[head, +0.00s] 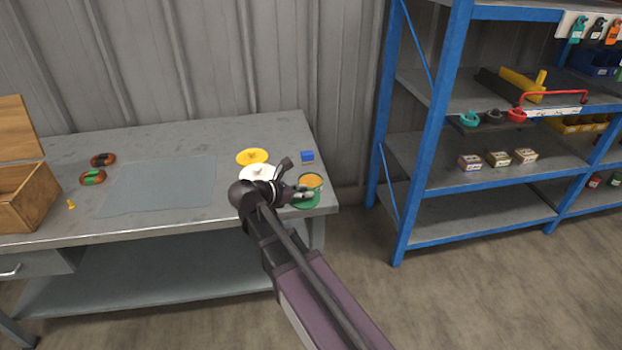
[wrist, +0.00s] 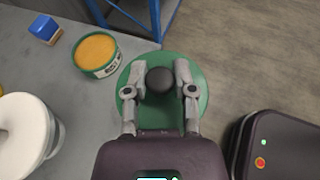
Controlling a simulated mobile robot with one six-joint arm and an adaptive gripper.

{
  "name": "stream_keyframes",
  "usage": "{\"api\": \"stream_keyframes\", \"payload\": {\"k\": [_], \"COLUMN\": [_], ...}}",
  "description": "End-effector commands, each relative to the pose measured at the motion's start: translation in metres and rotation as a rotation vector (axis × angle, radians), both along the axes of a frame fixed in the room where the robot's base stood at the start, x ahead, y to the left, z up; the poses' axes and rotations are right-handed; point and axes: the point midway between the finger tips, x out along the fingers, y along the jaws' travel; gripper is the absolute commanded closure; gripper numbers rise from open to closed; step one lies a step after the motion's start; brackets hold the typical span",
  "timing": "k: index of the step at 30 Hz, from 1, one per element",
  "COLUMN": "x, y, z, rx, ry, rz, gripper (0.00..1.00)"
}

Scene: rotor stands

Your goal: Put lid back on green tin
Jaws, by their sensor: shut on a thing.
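The green tin (head: 318,186) stands without a lid near the right end of the workbench, with orange contents showing. In the wrist view the green tin (wrist: 98,70) is up and left of my gripper, with a white label on its side. My gripper (wrist: 161,84) is shut on the dark knob of the round green lid (wrist: 193,112). The green lid (head: 308,205) shows in the head view just in front of the tin, partly hidden by my gripper (head: 300,194). I cannot tell how high the lid is above the bench.
A white-topped tin (wrist: 22,130) and a yellow lid (head: 252,157) are left of the green tin. A small blue box (head: 307,156) stands behind it. The bench's right edge is close by. A blue shelf rack (head: 420,130) stands further right.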

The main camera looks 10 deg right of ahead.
Motion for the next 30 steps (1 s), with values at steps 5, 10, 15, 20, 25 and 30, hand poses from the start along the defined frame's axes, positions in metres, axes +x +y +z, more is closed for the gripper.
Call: {"api": "stream_keyframes", "payload": {"k": [5, 10, 15, 20, 25, 30], "x": [0.016, 0.044, 0.075, 0.103, 0.132, 0.148], "y": [-0.004, -0.012, -0.021, -0.030, -0.040, -0.045], "z": [-0.002, -0.005, -0.008, -0.011, -0.013, -0.015], "rx": [0.000, 0.000, 0.000, 0.000, 0.000, 0.000], "ry": [0.000, 0.000, 0.000, 0.000, 0.000, 0.000], "rz": [-0.001, -0.001, -0.001, -0.001, 0.000, 0.001], "gripper": [1.00, 1.00, 1.00, 1.00, 1.00, 1.00]}}
